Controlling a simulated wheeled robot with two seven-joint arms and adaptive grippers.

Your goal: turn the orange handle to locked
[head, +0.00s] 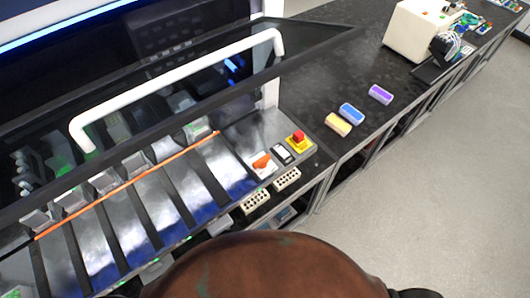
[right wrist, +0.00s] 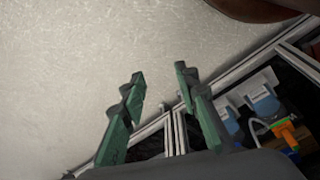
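The orange handle (head: 261,160) sits on a pale plate on the machine's grey control panel, in the middle of the head view. It looks like a small rotary handle set at a slant; I cannot read any marks around it. My right gripper (right wrist: 157,85) shows in the right wrist view with its two green fingers apart and nothing between them. Behind the fingers are pale floor and the frame of a bench; the handle is not in that view. Neither gripper shows in the head view, so my left gripper is out of sight.
A white bar (head: 180,88) crosses above the machine's slots. Yellow, blue and purple blocks (head: 351,113) lie on the dark bench. Bottles (right wrist: 262,100) stand under the bench.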

